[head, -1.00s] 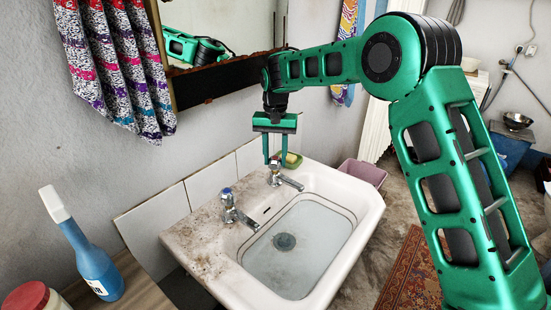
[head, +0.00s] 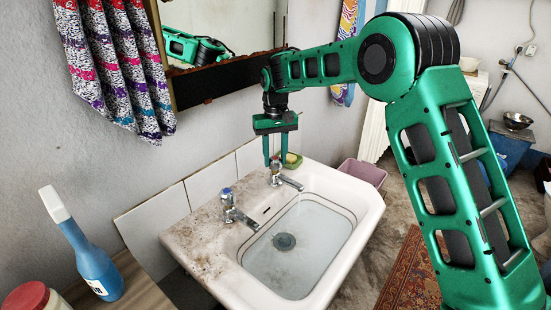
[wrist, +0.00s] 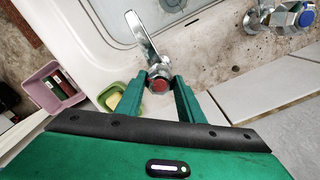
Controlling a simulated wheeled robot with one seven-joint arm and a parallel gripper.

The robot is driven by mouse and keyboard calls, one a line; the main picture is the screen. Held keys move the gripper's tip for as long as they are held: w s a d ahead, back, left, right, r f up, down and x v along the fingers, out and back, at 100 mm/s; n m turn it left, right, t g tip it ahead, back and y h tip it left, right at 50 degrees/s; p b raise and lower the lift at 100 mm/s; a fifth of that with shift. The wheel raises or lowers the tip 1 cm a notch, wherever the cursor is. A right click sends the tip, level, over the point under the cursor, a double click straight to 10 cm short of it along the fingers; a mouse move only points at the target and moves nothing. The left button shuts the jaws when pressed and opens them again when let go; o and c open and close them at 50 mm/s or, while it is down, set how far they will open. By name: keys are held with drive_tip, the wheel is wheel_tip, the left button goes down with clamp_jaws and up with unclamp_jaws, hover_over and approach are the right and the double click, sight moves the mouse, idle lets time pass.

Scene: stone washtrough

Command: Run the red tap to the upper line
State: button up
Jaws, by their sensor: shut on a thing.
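The red tap (head: 276,178) stands at the far end of the white basin's back ledge; its red-topped knob (wrist: 159,84) shows in the wrist view. My gripper (head: 275,162) points down over this tap and is shut on its knob, one finger on each side. The tap's chrome spout reaches over the basin (head: 365,207). Pale water (head: 290,262) stands in the basin above the drain. Dark lines (head: 335,208) run around the inner wall; the water surface lies close to them, but its exact level is hard to tell.
A blue-topped tap (head: 230,207) stands nearer on the same ledge. A green soap dish (head: 292,160) sits just behind the red tap. A mirror (head: 225,40) hangs above. A pink bin (head: 362,172) is beyond the basin.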

drive_tip(key=shift+a, duration=0.2)
drive_tip(key=o, duration=1.1)
drive_tip(key=shift+d, duration=0.1)
drive_tip(key=shift+c, duration=0.2)
wheel_tip(320, 180, up, 11)
drive_tip(key=shift+w+f, duration=0.1)
